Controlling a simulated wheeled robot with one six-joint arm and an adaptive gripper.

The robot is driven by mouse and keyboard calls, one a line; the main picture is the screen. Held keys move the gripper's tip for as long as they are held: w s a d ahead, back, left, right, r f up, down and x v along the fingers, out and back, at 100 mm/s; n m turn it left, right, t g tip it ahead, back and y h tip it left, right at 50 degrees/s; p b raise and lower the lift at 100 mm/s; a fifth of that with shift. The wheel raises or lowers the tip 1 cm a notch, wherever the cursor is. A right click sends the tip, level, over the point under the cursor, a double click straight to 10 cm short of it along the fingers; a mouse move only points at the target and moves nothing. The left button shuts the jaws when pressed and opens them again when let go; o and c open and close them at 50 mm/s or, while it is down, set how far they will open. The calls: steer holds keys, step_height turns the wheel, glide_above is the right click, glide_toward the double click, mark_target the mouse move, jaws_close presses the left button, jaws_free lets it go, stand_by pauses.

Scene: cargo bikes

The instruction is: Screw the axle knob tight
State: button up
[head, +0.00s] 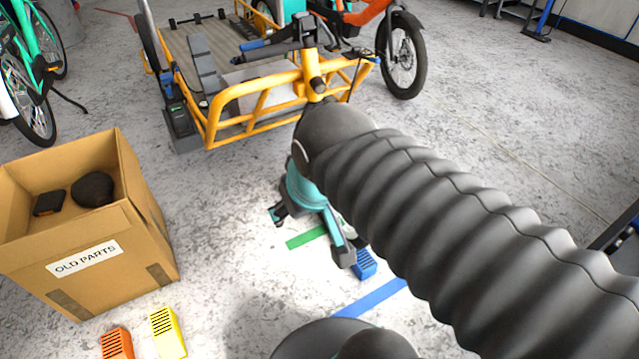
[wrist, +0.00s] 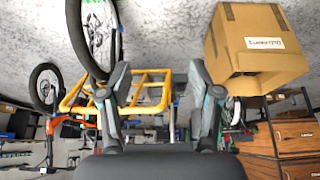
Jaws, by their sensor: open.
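My gripper (head: 311,236) hangs over the floor in front of the yellow-framed cargo bike (head: 262,113), with its fingers pointing down and spread. It is empty. In the wrist view the two fingers (wrist: 160,82) stand wide apart, with the yellow rack (wrist: 150,92) of the bike and the floor beyond them. A dark-tyred wheel (head: 151,38) stands at the left of the cargo bike; a wheel (wrist: 90,35) also shows near the left finger in the wrist view. I cannot make out the axle knob in either view.
An open cardboard box (head: 85,257) labelled OLD PARTS holds dark items at the left. Orange (head: 117,343), yellow (head: 167,332) and blue (head: 364,264) blocks lie on the floor. A green bike (head: 38,72) stands at the far left.

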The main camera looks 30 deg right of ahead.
steer(key=w+d+f+n+g+h+b, duration=0.1)
steer(key=w+d+f+n+g+h, duration=0.15)
steer(key=w+f, duration=0.5)
steer(key=w+d+f+n+g+h+b, duration=0.2)
steer(key=w+f+g+h, duration=0.15)
steer(key=w, duration=0.65)
steer(key=w+d+f+n+g+h+b, duration=0.1)
steer(key=w+d+f+n+g+h, duration=0.15)
steer(key=w+f, duration=0.5)
steer(key=w+a+f+n+t+h+b, duration=0.15)
steer(key=w+f+n+h, duration=0.35)
steer(key=f, duration=0.8)
steer(key=w+f+n+t+h+b, duration=0.1)
steer(key=w+f+n+t+h, duration=0.2)
steer(key=w+f, duration=0.7)
steer(key=s+d+f+h, duration=0.1)
steer(key=s+d+f, duration=0.1)
steer(key=d, duration=1.1)
steer(key=shift+d+f+n+g, duration=0.15)
steer(key=shift+f+n+g, duration=0.2)
steer(key=shift+f, duration=0.4)
steer(key=shift+s, duration=0.1)
steer(key=c, duration=1.2)
steer(key=shift+o, duration=0.2)
